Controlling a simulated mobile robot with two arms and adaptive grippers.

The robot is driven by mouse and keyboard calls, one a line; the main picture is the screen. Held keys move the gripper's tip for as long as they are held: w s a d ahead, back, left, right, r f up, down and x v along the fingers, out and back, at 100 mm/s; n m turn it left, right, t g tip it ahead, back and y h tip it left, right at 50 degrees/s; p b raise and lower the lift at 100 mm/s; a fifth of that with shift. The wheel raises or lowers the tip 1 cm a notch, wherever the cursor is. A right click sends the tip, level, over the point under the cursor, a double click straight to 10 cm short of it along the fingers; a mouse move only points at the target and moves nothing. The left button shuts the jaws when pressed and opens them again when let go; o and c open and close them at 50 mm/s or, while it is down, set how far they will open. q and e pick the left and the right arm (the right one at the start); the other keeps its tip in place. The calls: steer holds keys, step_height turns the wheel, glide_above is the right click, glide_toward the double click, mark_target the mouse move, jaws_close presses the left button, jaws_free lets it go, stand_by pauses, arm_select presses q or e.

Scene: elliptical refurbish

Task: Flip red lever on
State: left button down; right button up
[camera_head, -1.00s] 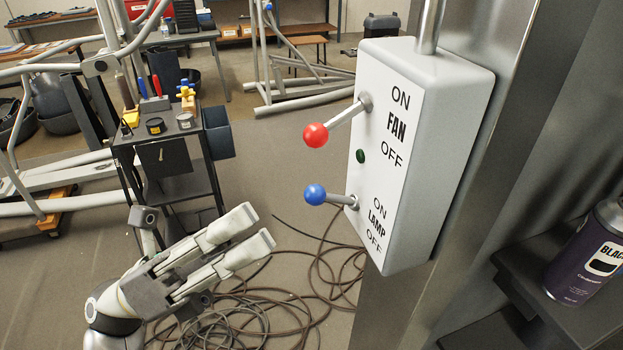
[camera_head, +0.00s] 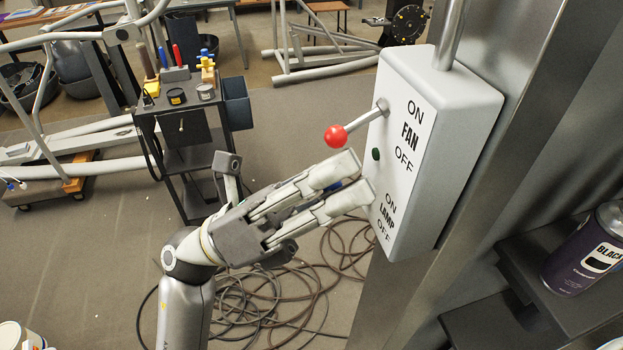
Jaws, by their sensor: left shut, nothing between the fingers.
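The red lever (camera_head: 336,136) is a red ball on a metal rod, sticking out leftward and a little down from the FAN part of a white switch box (camera_head: 452,140). The FAN part has ON printed above and OFF below. My left gripper (camera_head: 362,178) is shut and empty. Its fingertips are just below the red ball and show at the box's left edge, near the LAMP label. I cannot tell whether they touch the box. The blue lever is almost wholly hidden behind the fingers. My right gripper is not in view.
A green button (camera_head: 376,154) sits between the levers. The box is mounted on a metal post (camera_head: 505,160). A dark spray can (camera_head: 588,250) stands on a shelf at right. Cables (camera_head: 270,305) lie on the floor below. A tool cart (camera_head: 180,125) stands at left.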

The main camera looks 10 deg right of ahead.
arm_select(q)
steer(key=shift+d+r, duration=0.1)
steer(key=shift+r, duration=0.05)
stand_by(0.3)
steer(key=shift+p, duration=0.3)
steer(key=shift+a+r, duration=0.1)
steer(key=shift+a, duration=0.15)
steer(key=shift+a+r+n+t+y+p, duration=0.15)
steer(key=shift+n+t+y+p, duration=0.15)
steer(key=shift+y+p, duration=0.3)
